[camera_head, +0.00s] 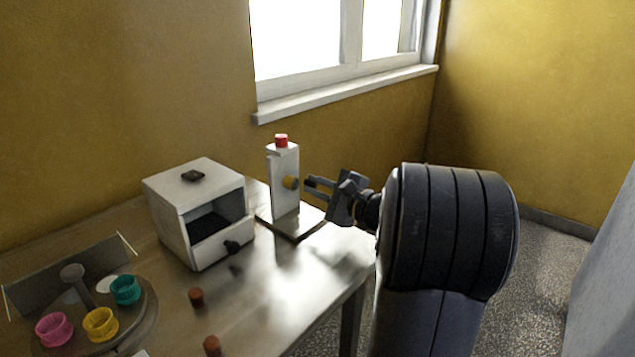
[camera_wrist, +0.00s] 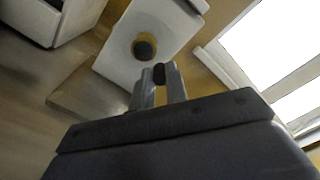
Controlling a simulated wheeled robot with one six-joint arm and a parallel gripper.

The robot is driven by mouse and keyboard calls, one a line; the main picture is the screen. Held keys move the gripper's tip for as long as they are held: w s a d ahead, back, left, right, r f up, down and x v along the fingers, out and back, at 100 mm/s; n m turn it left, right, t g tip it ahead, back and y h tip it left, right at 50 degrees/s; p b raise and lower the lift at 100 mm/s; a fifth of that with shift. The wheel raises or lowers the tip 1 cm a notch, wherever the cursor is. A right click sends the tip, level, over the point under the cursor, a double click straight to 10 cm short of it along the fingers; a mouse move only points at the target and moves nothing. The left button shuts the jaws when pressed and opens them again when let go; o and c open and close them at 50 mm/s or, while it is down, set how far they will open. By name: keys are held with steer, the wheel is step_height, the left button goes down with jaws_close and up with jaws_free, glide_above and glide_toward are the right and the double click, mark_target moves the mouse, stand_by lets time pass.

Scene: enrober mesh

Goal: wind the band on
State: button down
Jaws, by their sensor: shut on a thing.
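A white upright post (camera_head: 284,180) with a red cap (camera_head: 281,140) stands on a flat base (camera_head: 290,221) near the table's back edge. A yellow ring (camera_head: 289,182) with a dark round centre sits on its side; the ring also shows in the wrist view (camera_wrist: 144,38), on the pale face of the post. My gripper (camera_head: 312,186) is just right of the post, pointing at the ring. In the wrist view its fingers (camera_wrist: 158,80) are close together on a small dark piece (camera_wrist: 159,73). I cannot tell whether this piece is joined to the post.
A white box (camera_head: 172,213) with an open front stands left of the post. Pink (camera_head: 54,329), yellow (camera_head: 101,324) and teal (camera_head: 125,289) cups sit on a round tray (camera_head: 148,318). Brown pieces (camera_head: 196,297) lie nearby. The table's middle is mostly clear.

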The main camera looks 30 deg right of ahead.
steer(key=shift+f+m, duration=0.2)
steer(key=shift+m, duration=0.6)
steer(key=c, duration=1.4)
jaws_free()
steer(key=shift+s, duration=0.1)
steer(key=v, duration=1)
steer(key=shift+s+d, duration=0.1)
steer(key=shift+s, duration=0.25)
